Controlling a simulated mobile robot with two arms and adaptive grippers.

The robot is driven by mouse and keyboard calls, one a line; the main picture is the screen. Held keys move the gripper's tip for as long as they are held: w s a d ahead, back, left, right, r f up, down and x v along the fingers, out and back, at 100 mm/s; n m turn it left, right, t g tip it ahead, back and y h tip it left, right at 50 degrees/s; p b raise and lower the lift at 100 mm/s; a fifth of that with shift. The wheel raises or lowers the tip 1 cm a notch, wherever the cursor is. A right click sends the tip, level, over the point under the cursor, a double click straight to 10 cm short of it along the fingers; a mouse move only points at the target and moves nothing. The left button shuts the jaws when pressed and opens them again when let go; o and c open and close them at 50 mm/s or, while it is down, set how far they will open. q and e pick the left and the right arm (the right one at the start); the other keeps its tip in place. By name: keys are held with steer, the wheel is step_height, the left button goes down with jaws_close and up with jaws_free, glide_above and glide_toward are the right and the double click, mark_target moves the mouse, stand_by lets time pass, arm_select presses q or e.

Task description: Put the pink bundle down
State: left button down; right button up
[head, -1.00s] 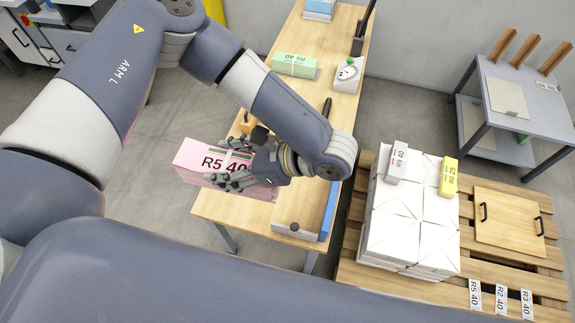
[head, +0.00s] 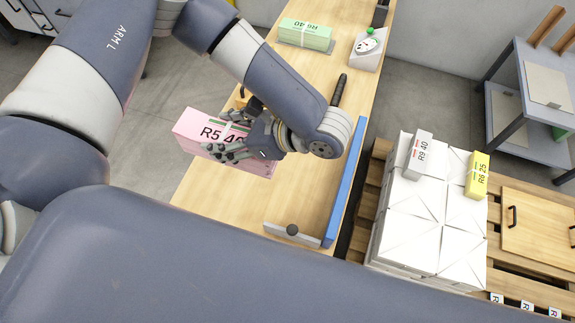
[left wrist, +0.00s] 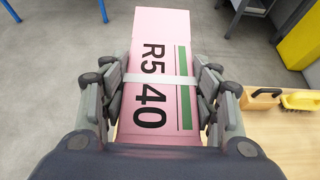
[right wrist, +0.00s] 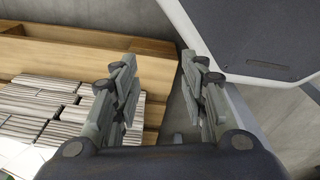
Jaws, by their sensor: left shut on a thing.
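The pink bundle (head: 200,131), marked R5 40 with a green stripe and a pale band, is held in my left gripper (head: 240,135). In the left wrist view the fingers (left wrist: 160,95) close on both sides of the pink bundle (left wrist: 158,50). In the head view the bundle is at the left edge of the wooden table (head: 235,205), partly past that edge. Whether it touches the tabletop cannot be told. My right gripper (right wrist: 158,85) is open and empty in the right wrist view. It is not visible in the head view.
A green bundle (head: 305,34) and a grey device (head: 368,47) stand farther back on the table. A blue rail (head: 346,180) and a low grey stop (head: 290,235) edge its near right end. A pallet with a white stack (head: 415,220) stands right. The near tabletop is clear.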

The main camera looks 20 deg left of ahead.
arm_select(q)
step_height(320, 180, down, 16)
steer(key=f+b, duration=0.1)
steer(key=b, duration=1.4)
arm_select(e)
steer(key=w+a+f, duration=0.1)
steer(key=w+f, duration=0.5)
steer(key=f, duration=0.5)
arm_select(q)
steer(key=w+d+f+b, duration=0.1)
steer(key=w+d+b, duration=0.1)
steer(key=w+d, duration=0.1)
steer(key=w+d+f+b, duration=0.2)
steer(key=w+d, duration=0.1)
steer(key=w, duration=0.3)
steer(key=w+d+f+b, duration=0.1)
steer(key=w+d+b, duration=0.1)
steer(key=w, duration=0.2)
steer(key=shift+w+d+f, duration=0.25)
steer(key=shift+d+f, duration=0.15)
steer(key=shift+f+b, duration=0.35)
arm_select(e)
steer(key=w+r+t, duration=0.1)
steer(key=w+r, duration=0.2)
steer(key=r, duration=0.5)
steer(key=w+r, duration=0.4)
steer(key=r, duration=0.5)
steer(key=shift+a+t, duration=0.4)
